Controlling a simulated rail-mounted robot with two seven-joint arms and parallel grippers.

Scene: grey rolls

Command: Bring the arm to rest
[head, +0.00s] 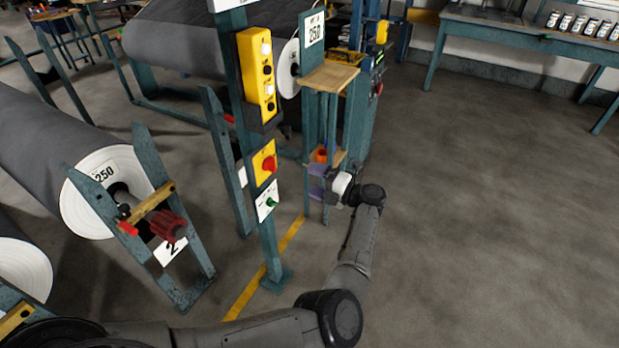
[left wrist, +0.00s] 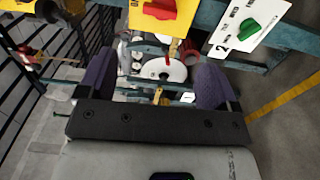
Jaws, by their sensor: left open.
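My left arm reaches in from the lower left of the head view and bends up toward the small stand. My left gripper (head: 315,181) has purple fingers and a white body. It is beside the lower part of the wooden-topped stand (head: 330,78). In the left wrist view the left gripper (left wrist: 154,72) shows its two purple fingers wide apart, with nothing held between them. Whether the fingers touch the stand cannot be told. My right gripper is not in view.
A teal post carries a yellow button box (head: 258,66), a red knob (head: 268,164) and a green knob (head: 271,202), left of the gripper. Large grey rolls (head: 35,150) lie in frames at left. A bench (head: 520,30) stands at the back right. The floor (head: 490,220) at right is clear.

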